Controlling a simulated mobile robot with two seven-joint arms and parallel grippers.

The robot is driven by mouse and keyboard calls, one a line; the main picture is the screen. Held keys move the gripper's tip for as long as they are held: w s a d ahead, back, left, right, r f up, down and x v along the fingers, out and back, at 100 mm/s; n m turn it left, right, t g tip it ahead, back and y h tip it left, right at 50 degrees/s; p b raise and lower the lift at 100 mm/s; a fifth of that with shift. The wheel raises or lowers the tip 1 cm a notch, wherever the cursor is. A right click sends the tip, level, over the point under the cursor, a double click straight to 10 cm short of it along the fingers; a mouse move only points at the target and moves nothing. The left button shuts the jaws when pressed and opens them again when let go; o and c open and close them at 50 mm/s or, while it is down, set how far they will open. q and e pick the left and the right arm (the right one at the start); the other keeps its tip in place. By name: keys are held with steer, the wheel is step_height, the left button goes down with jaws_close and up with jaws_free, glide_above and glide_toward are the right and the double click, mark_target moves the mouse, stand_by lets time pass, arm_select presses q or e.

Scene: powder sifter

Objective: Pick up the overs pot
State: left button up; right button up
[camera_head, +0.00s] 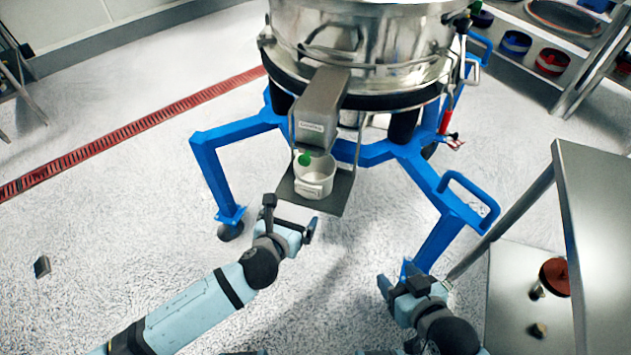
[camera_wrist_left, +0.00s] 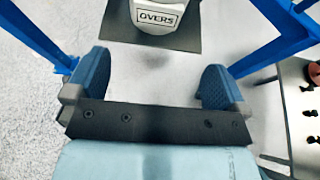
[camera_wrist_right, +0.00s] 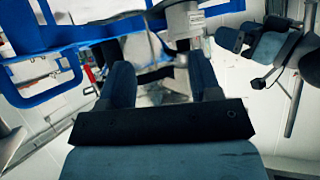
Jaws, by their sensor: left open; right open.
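The overs pot (camera_head: 315,178) is a small whitish pot with a label on its front. It stands upright on a dark plate (camera_head: 332,203) under the sifter's grey outlet spout (camera_head: 318,110). A green spot shows at its rim. In the left wrist view the front of the pot (camera_wrist_left: 158,18), labelled OVERS, is at the top edge, beyond the fingers. My left gripper (camera_head: 290,213) is open and empty, just in front of the pot and apart from it. My right gripper (camera_head: 398,280) is open and empty, lower right of the pot.
The round steel sifter (camera_head: 390,40) stands on a blue frame (camera_head: 385,150) whose legs flank the pot. A steel table (camera_head: 600,220) is at right, with a reddish-brown item (camera_head: 555,277) on its lower shelf. A rack with coloured rings (camera_head: 515,43) is at upper right. Floor at left is mostly clear.

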arm_select(q)
steer(key=b, duration=0.2)
glide_toward(308, 191)
steer(key=x, duration=0.4)
steer(key=shift+d, duration=0.15)
steer(key=x, duration=0.2)
steer(key=b+x, duration=0.1)
steer(key=x, duration=0.2)
steer(key=shift+a+f+b, duration=0.15)
steer(key=shift+a+b, duration=0.1)
steer(key=shift+b, duration=0.05)
steer(key=shift+w+d, duration=0.1)
steer(key=shift+w, duration=0.1)
steer(key=c, duration=1)
